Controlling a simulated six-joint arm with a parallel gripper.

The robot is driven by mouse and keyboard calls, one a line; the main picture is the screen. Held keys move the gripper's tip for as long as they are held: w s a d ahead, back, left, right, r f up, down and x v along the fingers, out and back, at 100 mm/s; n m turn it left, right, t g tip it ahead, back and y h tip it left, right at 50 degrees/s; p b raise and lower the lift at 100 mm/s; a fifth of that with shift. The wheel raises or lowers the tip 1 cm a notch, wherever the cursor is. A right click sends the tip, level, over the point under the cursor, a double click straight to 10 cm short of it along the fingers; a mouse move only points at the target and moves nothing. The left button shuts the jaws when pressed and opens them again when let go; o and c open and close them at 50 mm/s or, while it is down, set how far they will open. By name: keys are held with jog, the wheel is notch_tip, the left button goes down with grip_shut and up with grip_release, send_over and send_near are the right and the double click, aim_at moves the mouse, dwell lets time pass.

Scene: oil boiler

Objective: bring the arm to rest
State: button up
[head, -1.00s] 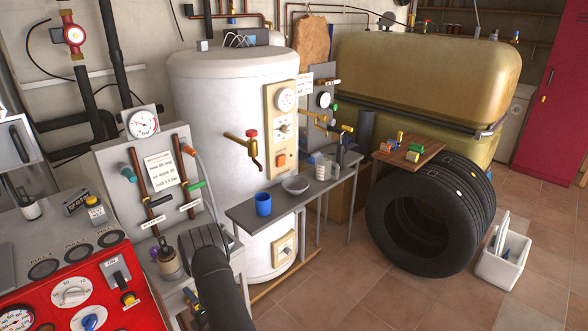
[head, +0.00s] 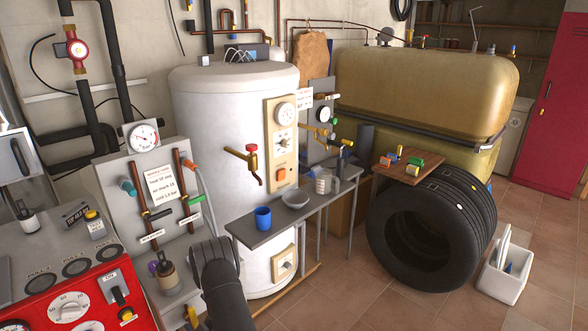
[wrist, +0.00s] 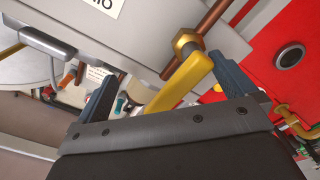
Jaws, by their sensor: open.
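My arm (head: 220,285) shows at the bottom centre of the head view, in front of the grey panel and the white tank. Its end runs down out of the frame, so my gripper is not visible there. In the wrist view my gripper (wrist: 168,88) is open, with its two dark ribbed fingers apart. A yellow lever (wrist: 185,82) on a brass nut (wrist: 187,43) and copper pipe lies across the space between the fingers, nearer the right one. I cannot tell whether it touches a finger.
The red control panel (head: 85,295) stands at lower left, beside the grey gauge panel (head: 130,170). Tyres (head: 425,235) and a white bin (head: 505,275) stand further right. Floor between is clear.

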jog(key=m, duration=0.3)
jog(key=w+d+f+m, duration=0.1)
jog(key=shift+m, duration=0.3)
jog(key=shift+w+d+f+m, duration=0.1)
jog(key=shift+f+m, duration=0.15)
jog(key=shift+m, duration=0.6)
jog(key=shift+w+d+f+m, duration=0.1)
jog(key=shift+f+m, duration=0.15)
jog(key=shift+m, duration=0.6)
jog(key=s+d+r+m, duration=0.1)
jog(key=s+d, duration=0.5)
jog(key=s, duration=0.3)
jog(key=s+d+r, duration=0.2)
jog(key=s+d, duration=0.4)
jog(key=s, duration=0.2)
jog(key=x, duration=0.9)
jog(key=shift+a, duration=0.25)
jog(key=shift+f, duration=0.15)
